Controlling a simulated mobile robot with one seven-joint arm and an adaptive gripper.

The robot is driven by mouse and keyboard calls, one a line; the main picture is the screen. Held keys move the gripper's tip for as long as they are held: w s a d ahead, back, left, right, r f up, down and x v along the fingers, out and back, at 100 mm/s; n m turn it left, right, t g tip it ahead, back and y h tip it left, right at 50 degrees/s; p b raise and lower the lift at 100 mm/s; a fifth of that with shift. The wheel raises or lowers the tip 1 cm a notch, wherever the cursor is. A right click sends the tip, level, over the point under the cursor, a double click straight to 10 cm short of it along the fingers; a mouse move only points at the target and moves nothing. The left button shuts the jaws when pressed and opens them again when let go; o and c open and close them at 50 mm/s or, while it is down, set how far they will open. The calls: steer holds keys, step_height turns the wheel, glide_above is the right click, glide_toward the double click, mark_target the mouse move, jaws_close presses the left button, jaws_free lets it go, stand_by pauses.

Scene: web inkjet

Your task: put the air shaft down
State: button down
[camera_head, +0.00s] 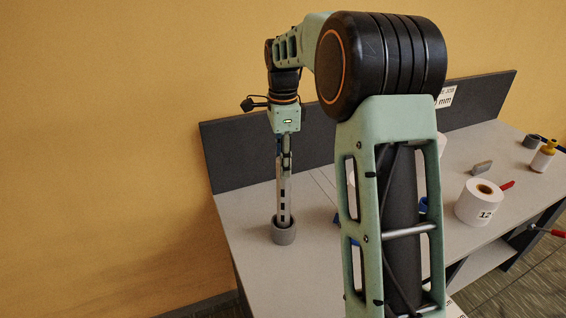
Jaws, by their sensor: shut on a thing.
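The air shaft (284,202) is a slim upright metal bar with dark slots, at the left end of the grey table. My gripper (284,160) points straight down and is shut on its upper part. The shaft's lower end meets a round grey cup-like holder (284,237) standing on the table. The tip is hidden by the holder's rim, and I cannot tell whether it rests on the bottom.
The grey table (256,215) has a dark back panel (235,150). A white roll marked 12 (479,205), a small grey block (482,167) and a yellow-topped bottle (543,157) stand to the right. My arm hides the table's middle.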

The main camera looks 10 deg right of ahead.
steer(key=c, duration=1.9)
jaws_free()
steer(key=shift+f, duration=0.15)
steer(key=shift+c, duration=0.2)
steer(key=o, duration=0.4)
step_height(320, 180, up, 12)
steer(key=shift+r, duration=0.2)
